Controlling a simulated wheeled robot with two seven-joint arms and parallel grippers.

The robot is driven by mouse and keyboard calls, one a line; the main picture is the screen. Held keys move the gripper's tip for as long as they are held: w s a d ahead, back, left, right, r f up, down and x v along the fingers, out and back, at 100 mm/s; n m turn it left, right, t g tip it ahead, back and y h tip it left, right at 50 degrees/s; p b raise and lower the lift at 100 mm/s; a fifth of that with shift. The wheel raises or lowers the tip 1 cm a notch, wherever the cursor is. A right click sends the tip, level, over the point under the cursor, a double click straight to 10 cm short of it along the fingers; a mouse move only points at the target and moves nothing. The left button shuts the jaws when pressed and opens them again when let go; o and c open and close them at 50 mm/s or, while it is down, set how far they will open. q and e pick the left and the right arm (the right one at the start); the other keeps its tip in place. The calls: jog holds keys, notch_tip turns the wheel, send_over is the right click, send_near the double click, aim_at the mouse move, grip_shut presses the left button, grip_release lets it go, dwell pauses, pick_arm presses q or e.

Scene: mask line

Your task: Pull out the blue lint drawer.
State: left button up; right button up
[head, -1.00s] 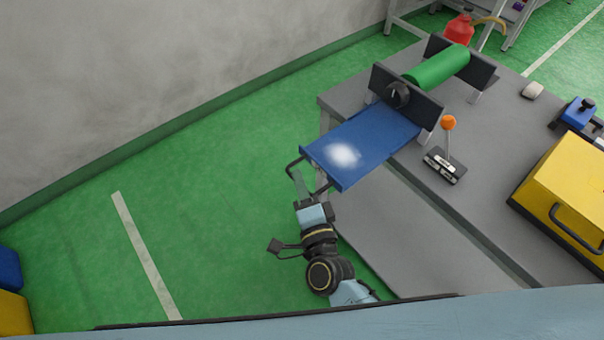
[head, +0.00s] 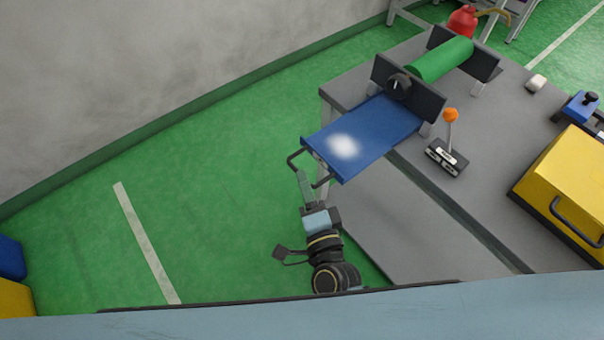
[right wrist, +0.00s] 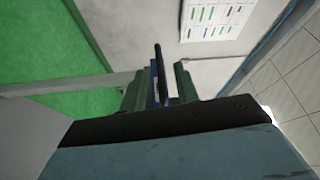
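The blue lint drawer (head: 375,135) extends from under the dark end plates at the bench's left side, its front overhanging the bench edge. A white patch of lint (head: 344,146) lies on it. A black bar handle (head: 293,160) is on its front. My right gripper (head: 304,180) is at the handle, below the drawer's front. In the right wrist view its two fingers (right wrist: 160,88) are apart, with the dark handle bar (right wrist: 158,62) showing between or just beyond them. My left gripper is not in view.
A green roller (head: 441,59) lies between dark plates. An orange-knobbed lever (head: 450,116), a yellow box (head: 565,185) and a blue device (head: 580,106) stand on the grey bench (head: 390,215).

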jog(key=v, duration=1)
jog(key=shift+s, duration=0.2)
jog(key=s+d+f+n+g, duration=0.3)
jog(key=f+n, duration=0.1)
jog(key=f, duration=0.6)
jog(key=s+d+f+n+g, duration=0.2)
jog(key=d+f+n+g, duration=0.15)
jog(key=f, duration=0.55)
jog(key=s+d+f+n+g, duration=0.3)
jog(key=f+n, duration=0.1)
jog(key=f, duration=0.6)
jog(key=s+d+f+n+g+h, duration=0.2)
jog(key=s+d+f+g, duration=0.2)
jog(key=s, duration=0.4)
jog(key=s+d+f+n+g+h, duration=0.2)
jog(key=s+d+f+n+g, duration=0.1)
jog(key=s+d+f, duration=0.3)
jog(key=s+d+g, duration=0.1)
jog(key=s+d, duration=0.1)
jog(key=d, duration=0.1)
jog(key=shift+s+d+f, duration=0.15)
jog(key=shift+d+f, duration=0.1)
jog(key=shift+f, duration=0.1)
